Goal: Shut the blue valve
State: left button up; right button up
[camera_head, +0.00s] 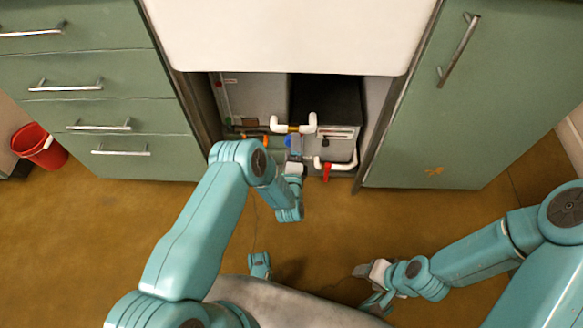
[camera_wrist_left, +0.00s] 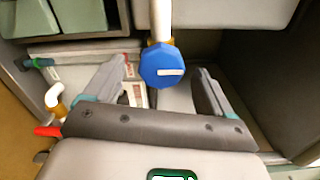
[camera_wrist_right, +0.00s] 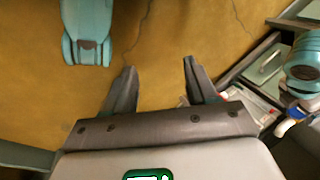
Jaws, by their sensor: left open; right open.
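The blue valve (camera_head: 294,143) is in the open cabinet under the sink, among white pipes. In the left wrist view its blue faceted knob (camera_wrist_left: 161,72) carries a white bar and sits below a white pipe with a yellowish fitting. My left gripper (camera_head: 292,160) is open, in front of the cabinet opening. In the left wrist view its fingers stand on either side of the knob, with visible gaps, so they do not appear to grip it. My right gripper (camera_head: 364,286) is open and empty above the floor, away from the valve.
A red handle (camera_head: 326,172) is on the pipe right of the blue valve. Green drawers (camera_head: 100,100) stand left of the opening and a green door (camera_head: 480,110) right of it. The white sink front (camera_head: 290,40) overhangs it. A red bucket (camera_head: 40,147) is at far left.

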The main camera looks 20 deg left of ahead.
pick_arm(q)
jog(key=p+v, duration=1.1)
jog(key=v, duration=0.3)
jog(key=shift+s+r+p, duration=0.15)
jog(key=shift+s+p, duration=0.1)
jog(key=shift+p, duration=0.15)
pick_arm(e)
notch_tip(320, 180, up, 12)
jog(key=s+a, duration=0.1)
jog(key=shift+s+n, duration=0.15)
jog(key=shift+n, duration=0.15)
jog(key=shift+a+f, duration=0.1)
